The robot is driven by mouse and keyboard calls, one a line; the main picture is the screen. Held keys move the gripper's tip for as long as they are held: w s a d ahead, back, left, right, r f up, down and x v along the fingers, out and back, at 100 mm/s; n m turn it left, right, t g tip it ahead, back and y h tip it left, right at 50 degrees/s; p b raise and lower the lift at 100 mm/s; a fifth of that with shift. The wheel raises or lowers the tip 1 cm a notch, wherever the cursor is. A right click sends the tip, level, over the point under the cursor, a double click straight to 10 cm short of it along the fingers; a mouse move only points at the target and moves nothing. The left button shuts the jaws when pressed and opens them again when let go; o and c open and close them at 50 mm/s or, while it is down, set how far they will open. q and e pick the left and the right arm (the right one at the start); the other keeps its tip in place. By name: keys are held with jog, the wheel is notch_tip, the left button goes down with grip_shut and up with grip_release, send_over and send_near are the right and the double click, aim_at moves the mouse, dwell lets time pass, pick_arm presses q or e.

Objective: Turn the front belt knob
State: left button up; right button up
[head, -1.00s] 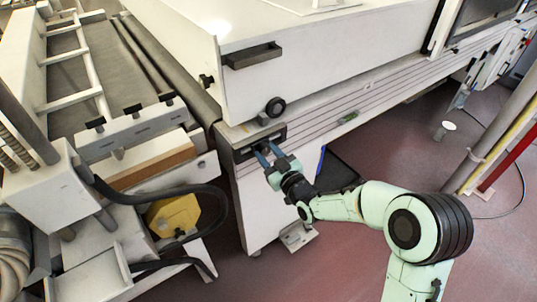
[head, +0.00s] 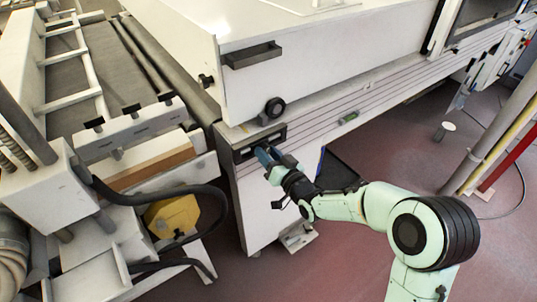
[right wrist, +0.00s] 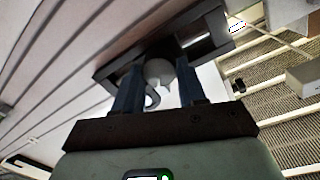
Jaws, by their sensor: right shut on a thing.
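The front belt knob (right wrist: 159,72) is a pale grey rounded knob in front of a dark rectangular panel; the panel (head: 245,150) sits low on the end of the white machine's side in the head view. My right gripper (head: 264,155) reaches it from the lower right. In the right wrist view its two blue fingers (right wrist: 161,80) stand on either side of the knob, shut on it. In the head view the fingers hide the knob, so its angle cannot be told there. My left gripper is not in view.
A roller frame with black hoses (head: 150,195) and a yellow part (head: 172,217) stands at left.

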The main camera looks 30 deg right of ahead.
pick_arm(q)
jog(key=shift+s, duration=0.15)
pick_arm(e)
jog(key=shift+m, duration=0.6)
jog(key=o, duration=1.1)
jog(key=shift+c, duration=0.2)
jog(key=shift+s, duration=0.1)
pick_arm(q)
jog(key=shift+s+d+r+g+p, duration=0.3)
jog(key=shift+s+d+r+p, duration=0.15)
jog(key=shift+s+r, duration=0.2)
pick_arm(e)
jog(key=s, duration=1.3)
jog(key=shift+s+d+r, duration=0.15)
jog(key=shift+d+r, duration=0.1)
jog(key=shift+d, duration=0.05)
